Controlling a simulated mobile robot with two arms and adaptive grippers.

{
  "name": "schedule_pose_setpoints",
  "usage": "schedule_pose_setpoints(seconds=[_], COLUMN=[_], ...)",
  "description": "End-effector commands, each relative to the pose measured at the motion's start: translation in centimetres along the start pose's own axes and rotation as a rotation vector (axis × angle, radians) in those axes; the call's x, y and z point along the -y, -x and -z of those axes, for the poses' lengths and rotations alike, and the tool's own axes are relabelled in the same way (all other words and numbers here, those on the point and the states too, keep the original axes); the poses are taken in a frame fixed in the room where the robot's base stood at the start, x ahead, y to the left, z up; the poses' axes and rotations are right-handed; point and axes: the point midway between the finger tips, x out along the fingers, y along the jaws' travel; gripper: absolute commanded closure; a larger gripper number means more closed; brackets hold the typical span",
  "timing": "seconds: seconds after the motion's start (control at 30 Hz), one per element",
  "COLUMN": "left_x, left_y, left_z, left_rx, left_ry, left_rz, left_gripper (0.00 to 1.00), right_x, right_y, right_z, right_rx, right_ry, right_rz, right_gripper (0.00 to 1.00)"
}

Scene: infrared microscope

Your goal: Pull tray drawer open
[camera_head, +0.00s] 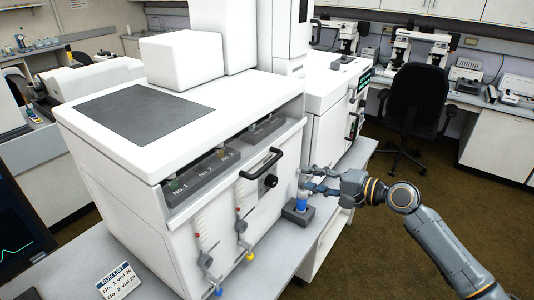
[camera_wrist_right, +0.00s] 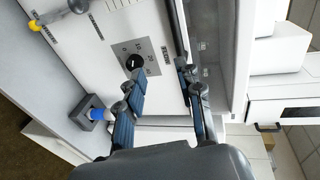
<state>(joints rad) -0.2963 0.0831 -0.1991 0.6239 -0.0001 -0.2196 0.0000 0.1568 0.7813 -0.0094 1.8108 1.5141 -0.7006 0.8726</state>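The large white instrument (camera_head: 190,110) has a gap under its lid where a grey tray (camera_head: 207,173) labelled No. 1 and No. 2 shows. A black bar handle (camera_head: 263,164) stands out from the front beside a dark knob (camera_head: 270,181). The knob shows in the right wrist view (camera_wrist_right: 136,62), and the handle (camera_wrist_right: 180,28) runs near the upper finger tips there. My right gripper (camera_head: 308,180) is open and empty, to the right of the handle and apart from it in the head view. In the wrist view its fingers (camera_wrist_right: 163,85) are spread. My left gripper is out of view.
A grey block with a blue-topped piece (camera_head: 299,208) stands on the bench below my right gripper. Tubes with blue and yellow ends (camera_head: 240,222) hang on the instrument front. A run list card (camera_head: 118,281) lies at lower left. A black chair (camera_head: 414,100) stands behind.

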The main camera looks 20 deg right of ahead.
Motion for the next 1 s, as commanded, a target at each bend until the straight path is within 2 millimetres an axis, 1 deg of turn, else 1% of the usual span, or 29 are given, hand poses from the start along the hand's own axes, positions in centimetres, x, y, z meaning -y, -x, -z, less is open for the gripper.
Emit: schedule_pose_setpoints(seconds=[0.03,0.1,0.17,0.27,0.37,0.47,0.6,0.7,0.83,1.0], left_x=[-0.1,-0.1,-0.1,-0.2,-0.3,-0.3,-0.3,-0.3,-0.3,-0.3], left_y=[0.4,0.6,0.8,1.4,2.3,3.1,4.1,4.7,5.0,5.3], left_z=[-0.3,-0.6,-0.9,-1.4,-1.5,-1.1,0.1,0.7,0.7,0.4], left_rx=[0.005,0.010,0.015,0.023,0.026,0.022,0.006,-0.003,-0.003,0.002], left_ry=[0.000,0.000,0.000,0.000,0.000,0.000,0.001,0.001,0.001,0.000], left_rz=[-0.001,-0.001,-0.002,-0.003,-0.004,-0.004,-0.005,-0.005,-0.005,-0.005], left_gripper=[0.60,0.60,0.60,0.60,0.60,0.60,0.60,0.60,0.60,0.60], right_x=[1.7,2.7,3.1,3.3,3.5,3.6,3.6,3.6,3.4,3.3], right_y=[0.3,0.4,0.1,-1.1,-3.0,-5.2,-8.2,-10.1,-11.9,-13.0], right_z=[-0.6,-1.1,-1.3,-1.3,-1.4,-1.5,-1.6,-1.6,-1.7,-1.7], right_rx=[0.020,0.038,0.044,0.044,0.044,0.044,0.044,0.042,0.042,0.041], right_ry=[-0.005,-0.014,-0.018,-0.021,-0.021,-0.020,-0.019,-0.019,-0.018,-0.016], right_rz=[0.015,0.028,0.032,0.034,0.035,0.034,0.033,0.033,0.031,0.032], right_gripper=[0.64,0.64,0.64,0.64,0.64,0.64,0.64,0.64,0.64,0.64])
